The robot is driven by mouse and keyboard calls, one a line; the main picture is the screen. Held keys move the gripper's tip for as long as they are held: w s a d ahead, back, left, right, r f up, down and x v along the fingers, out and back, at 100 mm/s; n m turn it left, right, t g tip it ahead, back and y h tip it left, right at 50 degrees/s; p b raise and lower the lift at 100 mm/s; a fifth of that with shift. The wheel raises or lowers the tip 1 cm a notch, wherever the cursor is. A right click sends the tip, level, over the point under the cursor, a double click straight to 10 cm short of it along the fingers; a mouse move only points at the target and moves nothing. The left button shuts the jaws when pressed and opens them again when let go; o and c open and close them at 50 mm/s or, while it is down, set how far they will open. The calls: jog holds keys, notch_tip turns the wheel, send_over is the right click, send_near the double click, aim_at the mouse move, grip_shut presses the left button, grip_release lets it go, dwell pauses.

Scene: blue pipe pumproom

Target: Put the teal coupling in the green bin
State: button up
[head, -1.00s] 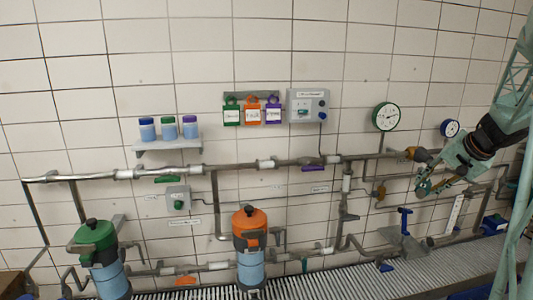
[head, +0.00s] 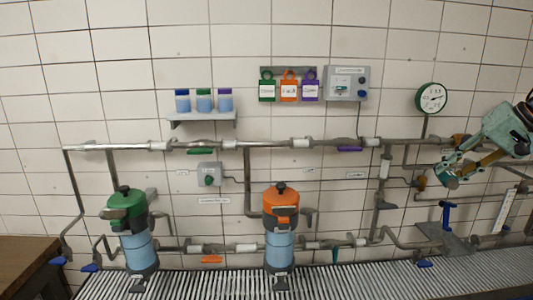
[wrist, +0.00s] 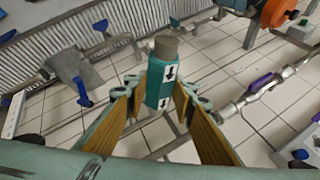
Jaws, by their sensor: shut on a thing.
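The teal coupling (wrist: 158,82) shows in the wrist view as a teal block with black arrows on white labels and a grey-brown round end. My gripper (wrist: 155,98) is shut on it, with one finger along each side, and holds it in front of the tiled wall. In the head view my gripper (head: 452,174) is at the right, in front of the pipes. The coupling is hard to make out there. No green bin is in view.
Pipes with valves run along the wall. A green-topped canister (head: 126,205) and an orange-topped canister (head: 281,205) stand at the ribbed conveyor (head: 345,283). A shelf (head: 202,122) holds several jars. A brown surface (head: 28,262) is at lower left.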

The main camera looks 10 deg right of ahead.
jog(key=shift+s+a, duration=0.15)
jog(key=shift+s, duration=0.25)
jog(key=shift+w+a, duration=0.1)
jog(key=shift+w+a+n, duration=0.3)
jog(key=shift+w+a, duration=0.1)
jog(key=shift+a, duration=0.05)
jog(key=w+a+n+g+y, duration=0.1)
jog(key=w+a, duration=0.3)
jog(key=a, duration=0.4)
jog(key=w+a+n+y, duration=0.1)
jog(key=w+a+n, duration=0.1)
jog(key=w+a, duration=0.45)
jog(key=w+a+n+g, duration=0.1)
jog(key=w+a, duration=0.2)
jog(key=a, duration=0.6)
jog(key=w+a+n, duration=0.1)
jog(key=a, duration=0.6)
jog(key=w+a+n+g+y, duration=0.1)
jog(key=a, duration=0.7)
jog(key=w+a+n, duration=0.1)
jog(key=a, duration=0.7)
jog(key=shift+w+a+n+y, duration=0.15)
jog(key=shift+w+n+y, duration=0.15)
jog(key=shift+y, duration=0.1)
jog(key=shift+a+g, duration=0.3)
jog(key=shift+a, duration=0.45)
jog(key=shift+a, duration=0.1)
